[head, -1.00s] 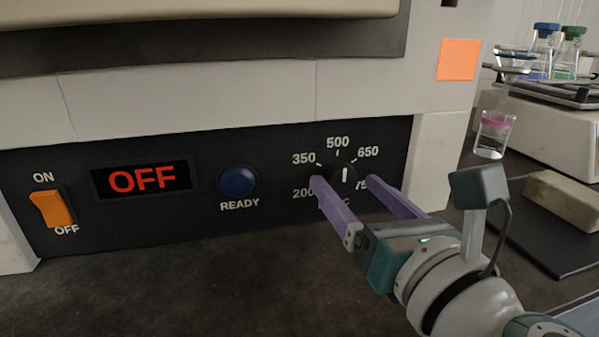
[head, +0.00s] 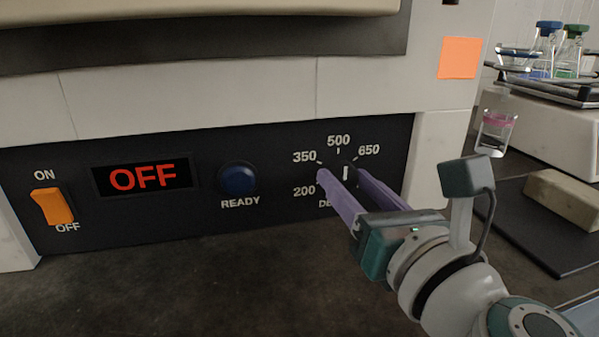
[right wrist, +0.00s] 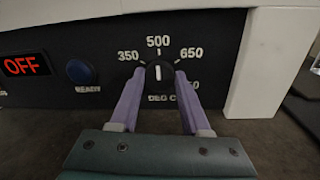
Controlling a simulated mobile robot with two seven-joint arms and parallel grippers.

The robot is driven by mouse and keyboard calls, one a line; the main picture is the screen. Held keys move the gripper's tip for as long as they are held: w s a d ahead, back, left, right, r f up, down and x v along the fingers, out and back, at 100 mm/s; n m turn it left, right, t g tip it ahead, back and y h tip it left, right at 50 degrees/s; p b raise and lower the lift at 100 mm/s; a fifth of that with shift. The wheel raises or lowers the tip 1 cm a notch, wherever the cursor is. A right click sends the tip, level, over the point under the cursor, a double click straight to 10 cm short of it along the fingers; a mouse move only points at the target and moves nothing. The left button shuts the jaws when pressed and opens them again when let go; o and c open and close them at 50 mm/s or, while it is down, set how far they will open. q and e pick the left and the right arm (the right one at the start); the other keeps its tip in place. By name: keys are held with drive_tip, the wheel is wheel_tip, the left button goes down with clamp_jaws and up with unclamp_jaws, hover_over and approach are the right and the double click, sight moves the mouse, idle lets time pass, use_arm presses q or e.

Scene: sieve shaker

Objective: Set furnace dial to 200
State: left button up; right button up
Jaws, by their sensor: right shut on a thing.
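The furnace dial (head: 346,174) is a black knob with a white pointer line, on the black front panel of the furnace (head: 280,213). Its pointer stands upright, toward 500. It also shows in the right wrist view (right wrist: 159,72), between the fingertips. My right gripper (head: 340,173) has its purple fingers shut on the dial, one on each side; it also shows in the right wrist view (right wrist: 160,78). The 200 mark (head: 304,191) is at the lower left of the dial. My left gripper is not in view.
An orange rocker switch (head: 53,206), a red display (head: 143,178) reading OFF and a blue READY button (head: 238,180) are left of the dial. A glass beaker (head: 495,132) and a tan block (head: 563,199) stand at the right. The counter in front is clear.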

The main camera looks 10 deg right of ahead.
clamp_jaws()
drive_tip(key=shift+n, duration=0.3)
